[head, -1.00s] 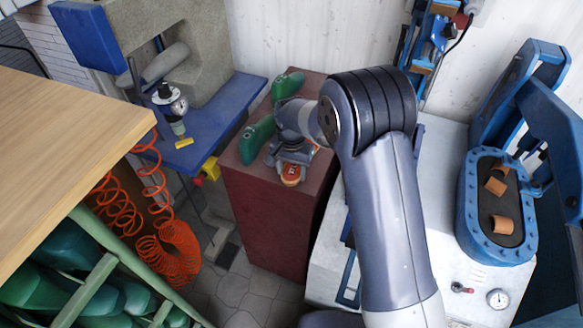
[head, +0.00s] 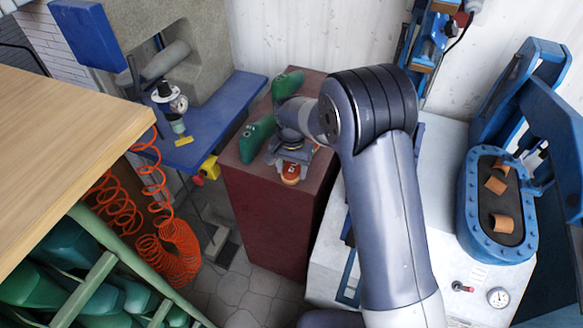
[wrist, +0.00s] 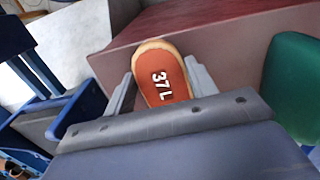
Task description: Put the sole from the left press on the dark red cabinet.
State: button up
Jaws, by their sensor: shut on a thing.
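The sole (wrist: 161,75) is orange-red with a pale tan rim and the marking "37L". My gripper (wrist: 160,88) is shut on it, with one finger on each side. In the head view the sole (head: 291,174) shows under my gripper (head: 289,160), over the top of the dark red cabinet (head: 268,215). I cannot tell whether the sole touches the cabinet top. In the wrist view the cabinet (wrist: 215,32) lies behind the sole. My arm hides part of the cabinet top.
Two green lasts (head: 257,138) occupy the cabinet's left and back; one also shows in the wrist view (wrist: 292,88). A blue-topped machine table (head: 215,125) stands left. A white machine (head: 440,215) with a blue oval tray (head: 483,245) holding tan pieces stands right.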

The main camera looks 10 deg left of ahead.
jog(key=shift+f+b, duration=0.3)
jog(key=shift+f, duration=0.05)
jog(key=o, duration=1)
notch_tip(320, 180, up, 11)
jog(key=shift+f+b, duration=0.1)
jog(key=shift+b, duration=0.45)
jog(key=shift+f, duration=0.1)
notch_tip(320, 180, down, 11)
jog(key=shift+r+p, duration=0.2)
jog(key=shift+p, duration=0.45)
jog(key=shift+r, duration=0.25)
jog(key=shift+r, duration=0.1)
